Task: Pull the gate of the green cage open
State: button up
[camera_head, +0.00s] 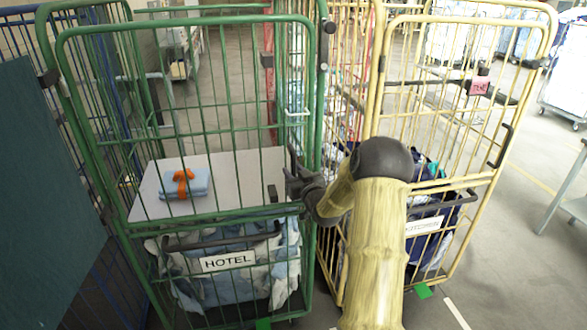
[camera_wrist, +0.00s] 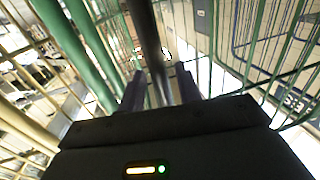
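The green cage (camera_head: 318,60) stands at left in the head view. Its barred green gate (camera_head: 190,22) stands across the front. A black upright handle (camera_head: 292,158) is at the gate's right edge; a black bar, seemingly this handle, shows in the wrist view (camera_wrist: 147,35). My gripper (camera_head: 293,181) is at this handle. In the wrist view my gripper's two fingers (camera_wrist: 159,88) are apart, one on each side of the black bar, with gaps visible. Whether either finger touches the bar is hard to tell.
A grey shelf (camera_head: 240,180) inside the cage holds folded blue cloths (camera_head: 198,182) with an orange item (camera_head: 182,177). Laundry (camera_head: 215,285) lies below, behind a HOTEL sign (camera_head: 228,261). A yellow cage (camera_head: 545,45) stands close on the right. A dark green panel (camera_head: 40,200) is at left.

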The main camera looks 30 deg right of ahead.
jog(key=shift+w, duration=0.45)
grip_shut()
jog(key=shift+s+a, duration=0.1)
jog(key=shift+s, duration=0.05)
